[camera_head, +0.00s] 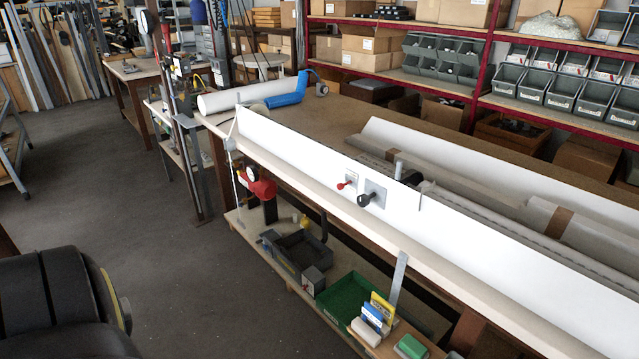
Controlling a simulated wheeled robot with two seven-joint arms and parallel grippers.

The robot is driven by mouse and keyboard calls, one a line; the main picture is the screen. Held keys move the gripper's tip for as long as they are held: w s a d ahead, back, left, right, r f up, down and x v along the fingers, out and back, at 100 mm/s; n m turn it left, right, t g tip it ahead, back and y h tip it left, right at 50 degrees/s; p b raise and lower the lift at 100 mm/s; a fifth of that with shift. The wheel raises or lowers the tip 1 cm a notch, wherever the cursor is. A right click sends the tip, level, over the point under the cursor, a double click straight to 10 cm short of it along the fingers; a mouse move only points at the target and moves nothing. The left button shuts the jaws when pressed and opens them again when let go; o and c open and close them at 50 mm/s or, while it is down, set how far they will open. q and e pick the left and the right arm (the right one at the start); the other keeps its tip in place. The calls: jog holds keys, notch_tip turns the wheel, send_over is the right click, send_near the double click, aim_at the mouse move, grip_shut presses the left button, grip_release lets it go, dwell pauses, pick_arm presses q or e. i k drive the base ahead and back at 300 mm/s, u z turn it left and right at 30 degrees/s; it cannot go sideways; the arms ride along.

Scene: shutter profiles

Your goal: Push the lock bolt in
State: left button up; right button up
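A long white shutter profile (300,150) stands on edge along the near side of the workbench. A small plate on its face carries a red-tipped pin (345,184) that sticks out. Just right of it, a grey square plate carries a black round knob (365,200) that also sticks out. I cannot tell which of the two is the lock bolt. An upright grey pin (398,168) rises at the profile's top edge, to the right. Neither of my grippers is in view. A rounded black part, probably of my arm, fills the lower left corner.
Wrapped long profiles (450,170) lie behind on the workbench (345,108). A lower shelf holds a green bin (345,300) and a dark tray (298,252). The floor (170,260) at left is clear.

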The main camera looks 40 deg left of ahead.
aim_at(341, 186)
jog(key=u, duration=1.65)
jog(key=k, duration=0.15)
jog(key=z, duration=0.3)
